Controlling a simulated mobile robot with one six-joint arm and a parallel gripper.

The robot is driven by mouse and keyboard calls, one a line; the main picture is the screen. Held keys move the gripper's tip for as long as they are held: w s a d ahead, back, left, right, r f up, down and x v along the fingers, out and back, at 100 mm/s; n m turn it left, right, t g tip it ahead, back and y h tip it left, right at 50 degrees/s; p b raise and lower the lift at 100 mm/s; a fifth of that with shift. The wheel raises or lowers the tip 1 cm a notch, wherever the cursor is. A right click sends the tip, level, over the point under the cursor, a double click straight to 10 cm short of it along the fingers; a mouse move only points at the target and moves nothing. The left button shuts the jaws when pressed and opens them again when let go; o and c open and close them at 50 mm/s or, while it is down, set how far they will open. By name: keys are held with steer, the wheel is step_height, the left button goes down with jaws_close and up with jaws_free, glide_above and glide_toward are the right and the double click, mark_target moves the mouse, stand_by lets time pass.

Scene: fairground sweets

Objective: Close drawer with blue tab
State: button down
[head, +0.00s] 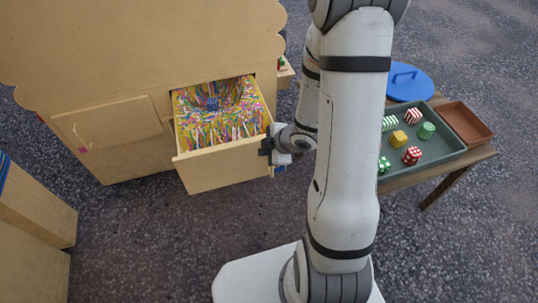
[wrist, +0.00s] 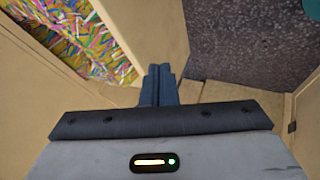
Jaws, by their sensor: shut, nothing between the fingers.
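An open wooden drawer (head: 235,168) sticks out of the wooden cabinet, filled with multicoloured sprinkle-like pieces (head: 190,112). A small dark blue patterned thing (head: 212,103) sits in the filling. My gripper (head: 265,152) is shut and empty at the right end of the drawer's front. In the wrist view my dark fingers (wrist: 160,84) are together beside pale wooden panels, with the filling (wrist: 75,38) at the upper left. I cannot tell whether they touch the drawer. No blue tab shows clearly on the drawer front; my gripper covers its right corner.
A closed cabinet panel with a pink tab (head: 83,149) is left of the drawer. A table at right bears a grey-green tray (head: 452,147) with several patterned sweets, a brown tray (head: 463,121) and a blue lid (head: 410,88). Floor (head: 140,235) in front is clear.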

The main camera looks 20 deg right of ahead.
mark_target(246, 147)
steer(key=shift+w+a+f+b, duration=0.2)
steer(key=shift+w+a+f, duration=0.15)
steer(key=shift+w+f, duration=0.6)
steer(key=shift+w+a+f+b, duration=0.3)
steer(key=shift+w+f, duration=0.2)
steer(key=shift+w, duration=0.8)
steer(key=shift+w+a+f+b, duration=0.15)
steer(key=shift+w+a+f, duration=0.2)
steer(key=shift+w+f, duration=0.6)
steer(key=shift+w+r, duration=0.15)
steer(key=shift+r, duration=0.05)
steer(key=shift+w, duration=0.15)
